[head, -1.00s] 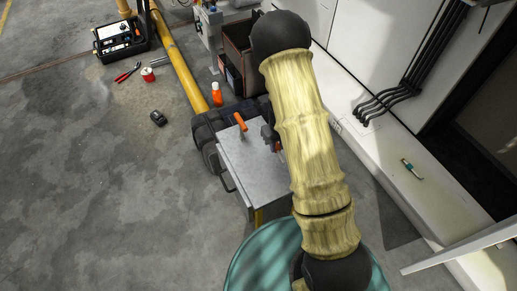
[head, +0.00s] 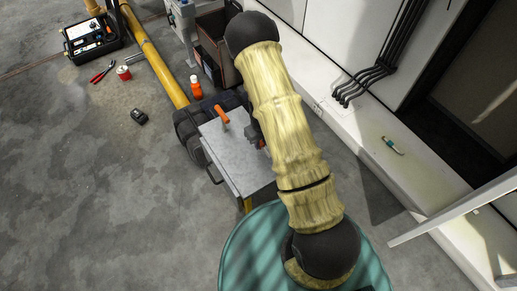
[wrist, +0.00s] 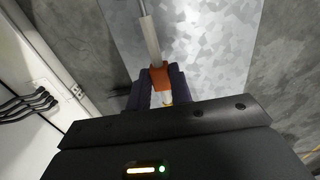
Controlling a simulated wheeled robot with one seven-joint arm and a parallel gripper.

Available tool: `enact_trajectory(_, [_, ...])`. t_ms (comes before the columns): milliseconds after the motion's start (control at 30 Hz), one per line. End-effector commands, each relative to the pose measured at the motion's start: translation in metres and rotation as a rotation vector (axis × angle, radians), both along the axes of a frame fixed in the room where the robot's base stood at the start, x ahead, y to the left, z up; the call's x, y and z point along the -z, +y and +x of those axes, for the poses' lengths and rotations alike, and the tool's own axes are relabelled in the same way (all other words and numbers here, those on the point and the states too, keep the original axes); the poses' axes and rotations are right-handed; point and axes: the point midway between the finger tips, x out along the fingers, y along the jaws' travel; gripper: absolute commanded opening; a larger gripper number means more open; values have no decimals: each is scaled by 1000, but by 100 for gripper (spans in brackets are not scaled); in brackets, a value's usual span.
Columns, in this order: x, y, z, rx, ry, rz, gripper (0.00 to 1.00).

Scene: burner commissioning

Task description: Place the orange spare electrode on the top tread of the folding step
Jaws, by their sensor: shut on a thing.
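The orange spare electrode (wrist: 158,76) is held between the dark fingers of my gripper (wrist: 160,90) in the wrist view. Its orange body has a pale end towards the palm and a grey rod pointing away. In the head view a bit of orange (head: 262,143) shows beside my gripper (head: 254,133), mostly hidden by my arm. The folding step's grey metal top tread (head: 238,162) lies beneath and left of the gripper. The same mottled grey metal (wrist: 215,45) fills the wrist view's middle. Whether the electrode touches the tread cannot be told.
An orange-handled object (head: 222,116) stands at the tread's far edge. A dark case (head: 187,124) and an orange bottle (head: 196,90) are behind. A white ledge (head: 370,145) runs along the right. The floor at left is mostly clear.

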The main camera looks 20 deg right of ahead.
Motion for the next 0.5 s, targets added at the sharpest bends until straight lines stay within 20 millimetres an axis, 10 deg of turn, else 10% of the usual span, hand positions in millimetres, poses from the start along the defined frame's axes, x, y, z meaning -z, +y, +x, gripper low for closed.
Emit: enact_trajectory(500, [23, 0, 0, 0, 0, 0, 0])
